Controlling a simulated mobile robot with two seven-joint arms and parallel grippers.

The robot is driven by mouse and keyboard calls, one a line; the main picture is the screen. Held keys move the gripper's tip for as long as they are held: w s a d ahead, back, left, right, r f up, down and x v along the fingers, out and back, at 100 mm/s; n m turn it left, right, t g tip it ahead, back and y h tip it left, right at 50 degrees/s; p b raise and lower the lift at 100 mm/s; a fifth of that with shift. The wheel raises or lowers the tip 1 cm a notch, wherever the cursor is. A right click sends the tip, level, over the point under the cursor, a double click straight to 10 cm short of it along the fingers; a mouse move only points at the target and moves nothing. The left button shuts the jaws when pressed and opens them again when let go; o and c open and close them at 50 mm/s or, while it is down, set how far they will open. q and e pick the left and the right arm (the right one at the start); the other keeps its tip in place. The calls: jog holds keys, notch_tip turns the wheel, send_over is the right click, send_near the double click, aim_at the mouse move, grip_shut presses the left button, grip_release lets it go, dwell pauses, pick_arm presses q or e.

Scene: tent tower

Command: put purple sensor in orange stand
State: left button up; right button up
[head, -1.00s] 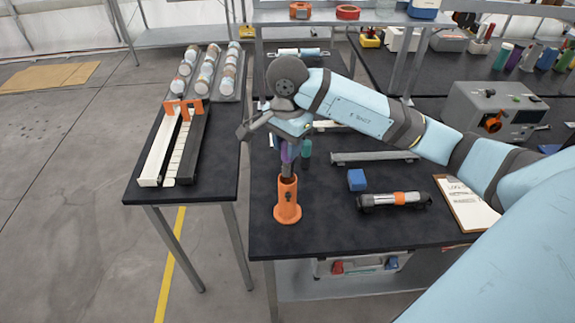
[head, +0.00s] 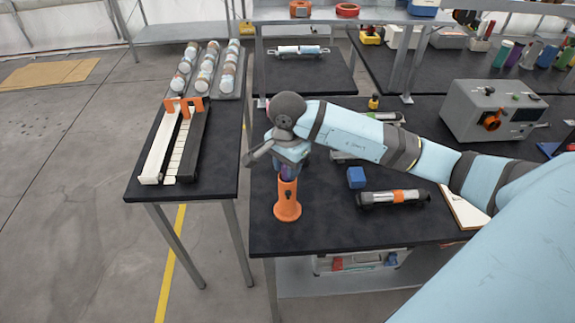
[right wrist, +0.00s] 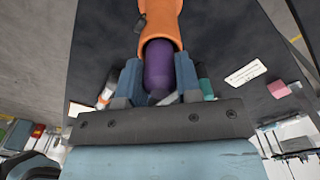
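The orange stand (head: 287,203) stands upright near the front left of the black table. My right gripper (head: 288,168) is directly above it, pointing down. In the right wrist view the purple sensor (right wrist: 158,68) is between the two blue fingers, which look shut on it. Its far end is inside the mouth of the orange stand (right wrist: 160,22). In the head view only a small purple bit shows above the stand's rim, and the rest is hidden by the gripper and stand. My left gripper is not in view.
A blue block (head: 356,178) and a grey cylinder with an orange band (head: 393,198) lie right of the stand. A grey instrument box (head: 492,110) stands at the back right. A side table (head: 222,180) with trays is at the left, across a gap.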

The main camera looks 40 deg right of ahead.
jog(key=o, duration=0.4)
jog(key=shift+r, duration=0.15)
notch_tip(320, 180, up, 12)
jog(key=b, duration=0.2)
dwell(0.5)
